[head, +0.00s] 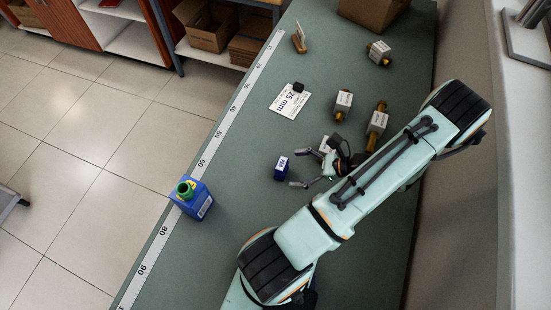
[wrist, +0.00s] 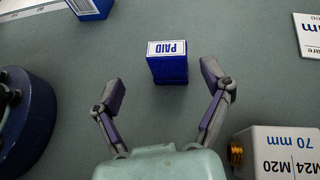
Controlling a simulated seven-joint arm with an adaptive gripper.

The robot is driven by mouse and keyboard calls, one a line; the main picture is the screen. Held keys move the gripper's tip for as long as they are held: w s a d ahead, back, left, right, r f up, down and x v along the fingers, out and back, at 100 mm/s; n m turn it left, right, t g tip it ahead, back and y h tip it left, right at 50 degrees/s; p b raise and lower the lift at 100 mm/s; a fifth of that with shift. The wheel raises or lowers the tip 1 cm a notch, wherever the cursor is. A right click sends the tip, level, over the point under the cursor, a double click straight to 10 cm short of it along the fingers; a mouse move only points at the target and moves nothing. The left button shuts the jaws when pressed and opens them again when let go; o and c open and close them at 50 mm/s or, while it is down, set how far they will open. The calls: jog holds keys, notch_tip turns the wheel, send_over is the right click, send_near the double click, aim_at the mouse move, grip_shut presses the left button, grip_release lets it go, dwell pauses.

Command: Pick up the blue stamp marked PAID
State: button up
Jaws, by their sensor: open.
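The blue stamp marked PAID (wrist: 168,66) stands on the green counter, with its white label reading upside down in the wrist view. It also shows in the head view (head: 281,168) as a small blue block near the middle of the counter. My gripper (wrist: 163,88) is open and empty. In the wrist view its two fingers spread below and to either side of the stamp, with the stamp just ahead of the gap between them. In the head view my gripper (head: 299,168) comes from the right, its fingers close to the stamp.
A blue container with a green neck (head: 192,198) stands at the counter's left edge on the measuring strip (head: 207,150). Several labelled fittings (head: 343,103) lie to the upper right. A white 25 mm card (head: 289,102) lies above. A white-and-brass fitting (wrist: 278,150) is right of my gripper.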

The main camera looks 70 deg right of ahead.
aim_at(286, 170)
jog(key=shift+s+d+f+m+t+h, duration=0.1)
jog(key=shift+s+f+m+t+h, duration=0.5)
jog(key=shift+s+m+h, duration=0.5)
jog(key=shift+w+f, duration=0.25)
jog(key=shift+w, duration=0.1)
jog(key=x, duration=0.6)
jog(key=c, duration=1.2)
